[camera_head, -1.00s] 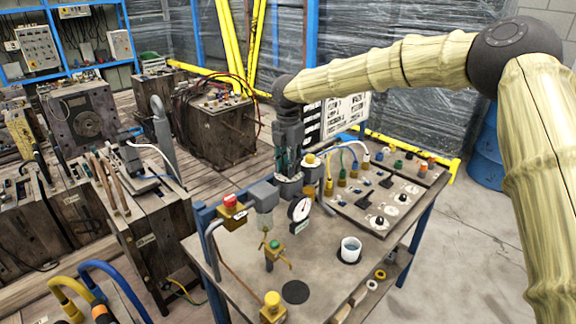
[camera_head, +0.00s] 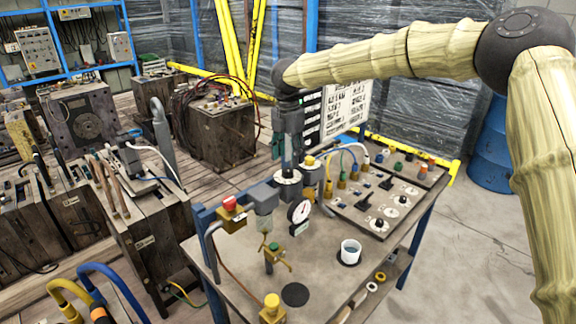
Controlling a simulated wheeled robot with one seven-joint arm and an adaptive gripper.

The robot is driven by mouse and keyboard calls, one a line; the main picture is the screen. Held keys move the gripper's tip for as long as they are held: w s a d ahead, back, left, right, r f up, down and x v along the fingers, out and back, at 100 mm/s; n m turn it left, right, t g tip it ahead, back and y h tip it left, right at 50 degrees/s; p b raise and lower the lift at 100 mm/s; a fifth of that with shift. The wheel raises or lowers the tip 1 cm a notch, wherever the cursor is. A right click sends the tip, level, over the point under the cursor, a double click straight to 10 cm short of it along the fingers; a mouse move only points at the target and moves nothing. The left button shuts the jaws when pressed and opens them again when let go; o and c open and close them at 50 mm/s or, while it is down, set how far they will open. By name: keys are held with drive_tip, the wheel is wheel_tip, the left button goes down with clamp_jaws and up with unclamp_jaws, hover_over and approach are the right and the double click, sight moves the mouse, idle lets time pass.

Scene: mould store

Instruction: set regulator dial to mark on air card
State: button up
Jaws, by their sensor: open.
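My gripper (camera_head: 288,148) points down at the back left of the workbench, its fingers apart. It is above a grey regulator-like fitting with a pale round dial face (camera_head: 287,179). A dark upright post shows between the fingers and the dial; I cannot tell whether they touch it. The dial's pointer and marks are too small to read. A white round gauge (camera_head: 299,211) with a dark needle stands just in front. A white board with printed sheets (camera_head: 345,106) stands behind the bench, partly hidden by my arm; I cannot tell which sheet is the air card.
Coloured hoses stand right of the dial. A blue drum (camera_head: 490,150) is at right; open floor lies before it.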

sight(288, 169)
wheel_tip(288, 169, up, 7)
idle(0.3)
